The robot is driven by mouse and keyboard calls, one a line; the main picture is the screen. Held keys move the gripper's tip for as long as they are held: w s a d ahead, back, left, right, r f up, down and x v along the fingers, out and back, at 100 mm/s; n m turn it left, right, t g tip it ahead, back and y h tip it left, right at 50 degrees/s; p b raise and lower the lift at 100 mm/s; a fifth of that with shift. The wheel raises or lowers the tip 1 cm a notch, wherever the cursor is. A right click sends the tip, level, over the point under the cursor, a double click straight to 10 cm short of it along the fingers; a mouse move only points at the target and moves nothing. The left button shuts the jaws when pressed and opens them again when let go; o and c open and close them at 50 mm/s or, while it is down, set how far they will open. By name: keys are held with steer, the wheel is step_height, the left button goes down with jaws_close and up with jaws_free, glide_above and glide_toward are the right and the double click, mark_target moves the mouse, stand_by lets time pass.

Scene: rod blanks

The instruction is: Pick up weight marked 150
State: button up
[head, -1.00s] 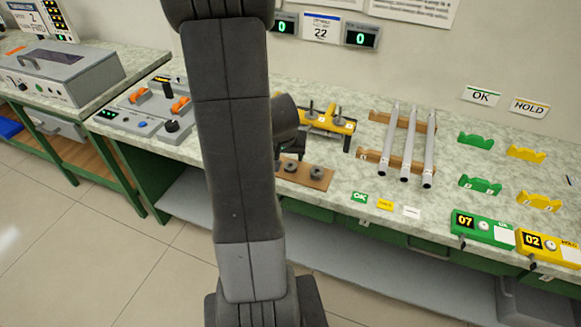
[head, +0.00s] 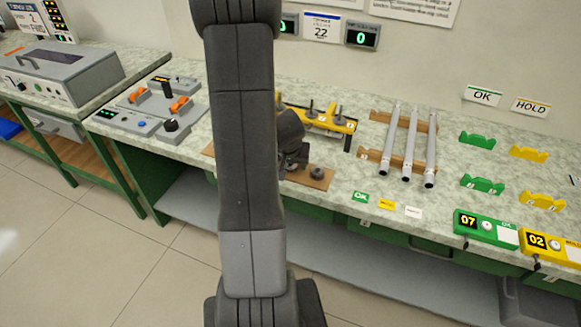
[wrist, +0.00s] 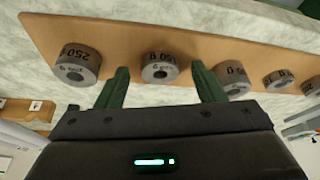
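A grey cylindrical weight (wrist: 160,68) stands on the wooden board in the wrist view; its partly readable marking looks like 150 g. My gripper (wrist: 161,86) is open, with one green finger on each side of this weight and a gap on both sides. A larger weight marked 250 g (wrist: 77,63) stands to the left. Another grey weight (wrist: 232,80) stands close to the right finger, its number not clear. In the head view my gripper (head: 296,162) is low at the board, and my arm hides most of the weights.
Smaller weights (wrist: 278,78) stand farther right on the board (wrist: 110,35). In the head view, a yellow fixture (head: 325,118) stands behind the board, and several metal rods (head: 410,145) lie on wooden supports to the right. Small label cards (head: 386,204) lie near the bench edge.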

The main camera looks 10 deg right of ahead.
steer(key=c, duration=1.1)
